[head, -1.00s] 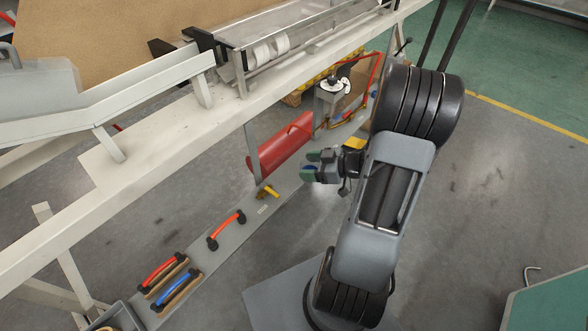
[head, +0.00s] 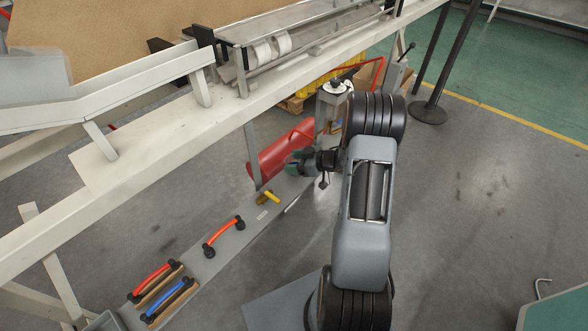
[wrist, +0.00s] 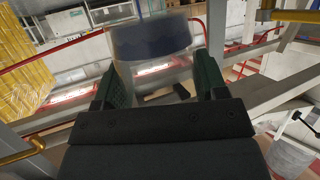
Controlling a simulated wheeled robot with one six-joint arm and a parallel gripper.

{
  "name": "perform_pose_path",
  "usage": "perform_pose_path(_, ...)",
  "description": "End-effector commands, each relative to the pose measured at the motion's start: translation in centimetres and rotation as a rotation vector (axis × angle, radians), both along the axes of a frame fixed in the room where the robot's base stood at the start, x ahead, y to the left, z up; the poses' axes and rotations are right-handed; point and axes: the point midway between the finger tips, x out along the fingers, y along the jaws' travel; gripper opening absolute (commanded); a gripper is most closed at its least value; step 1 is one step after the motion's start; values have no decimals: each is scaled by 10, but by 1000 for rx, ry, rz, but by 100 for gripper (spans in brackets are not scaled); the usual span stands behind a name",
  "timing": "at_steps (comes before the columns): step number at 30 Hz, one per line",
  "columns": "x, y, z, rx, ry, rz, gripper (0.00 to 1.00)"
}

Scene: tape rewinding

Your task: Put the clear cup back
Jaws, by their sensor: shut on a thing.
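The clear cup (wrist: 150,42) is a see-through vessel with a blue band or blue contents, between the green fingers of my gripper (wrist: 160,72) in the wrist view. My gripper is shut on it. In the head view my gripper (head: 292,163) is in front of the red cylinder, above the narrow grey shelf (head: 232,240) below the machine frame. The cup cannot be made out clearly in the head view.
A red cylinder (head: 281,148) lies behind my gripper. A yellow-handled tool (head: 268,197), a red handle (head: 223,234) and brushes with red (head: 154,280) and blue (head: 168,297) handles lie along the shelf. The white frame beam (head: 180,120) runs above. Open floor lies right.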

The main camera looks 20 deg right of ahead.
Motion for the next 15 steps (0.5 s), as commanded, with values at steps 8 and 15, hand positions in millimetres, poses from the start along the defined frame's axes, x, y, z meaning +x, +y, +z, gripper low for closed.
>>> perform_pose_path(8,2,0,-34,1,0,0,38)
perform_pose_path(15,2,0,-33,1,-1,0,38)
